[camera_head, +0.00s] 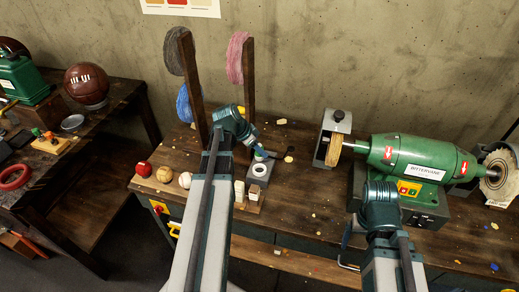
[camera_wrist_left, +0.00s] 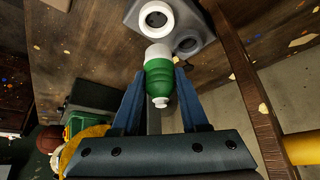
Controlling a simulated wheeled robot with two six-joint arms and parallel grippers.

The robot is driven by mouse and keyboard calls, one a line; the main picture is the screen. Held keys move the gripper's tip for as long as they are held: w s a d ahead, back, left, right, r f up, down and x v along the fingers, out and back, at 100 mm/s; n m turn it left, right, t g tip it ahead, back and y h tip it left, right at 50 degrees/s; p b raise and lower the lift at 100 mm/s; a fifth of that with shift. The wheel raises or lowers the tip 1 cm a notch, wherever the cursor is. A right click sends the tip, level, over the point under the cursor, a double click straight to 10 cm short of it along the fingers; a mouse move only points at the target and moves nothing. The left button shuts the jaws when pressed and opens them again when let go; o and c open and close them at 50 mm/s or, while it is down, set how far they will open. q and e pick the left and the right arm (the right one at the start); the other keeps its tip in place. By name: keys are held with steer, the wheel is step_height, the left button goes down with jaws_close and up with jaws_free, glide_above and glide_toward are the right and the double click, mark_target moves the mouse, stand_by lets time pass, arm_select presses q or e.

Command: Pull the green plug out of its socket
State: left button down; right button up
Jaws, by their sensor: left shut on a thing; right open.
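The green plug (camera_wrist_left: 159,78), with white ends, is between the two blue fingers of my left gripper (camera_wrist_left: 157,88), which is shut on it. In the left wrist view a grey socket block (camera_wrist_left: 132,15) lies beyond the plug, and its white-ringed opening (camera_wrist_left: 155,17) shows empty. The plug's far white end overlaps the block's edge in that view; I cannot tell whether they touch. In the head view my left gripper (camera_head: 259,152) is just above and behind the socket block (camera_head: 252,183), and the plug is mostly hidden. My right gripper (camera_head: 346,237) is open near the bench's front edge, partly hidden by its arm.
A green polishing machine (camera_head: 420,155) stands on the right of the wooden bench (camera_head: 310,205). Small pale blocks (camera_head: 246,192) stand close beside the socket block. Three balls (camera_head: 164,174) lie to the left. Upright posts (camera_head: 249,78) with coloured discs rise behind my left gripper.

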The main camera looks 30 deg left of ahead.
arm_select(q)
steer(key=shift+f+b, duration=1.35)
steer(key=shift+f, duration=0.1)
steer(key=shift+d, duration=0.1)
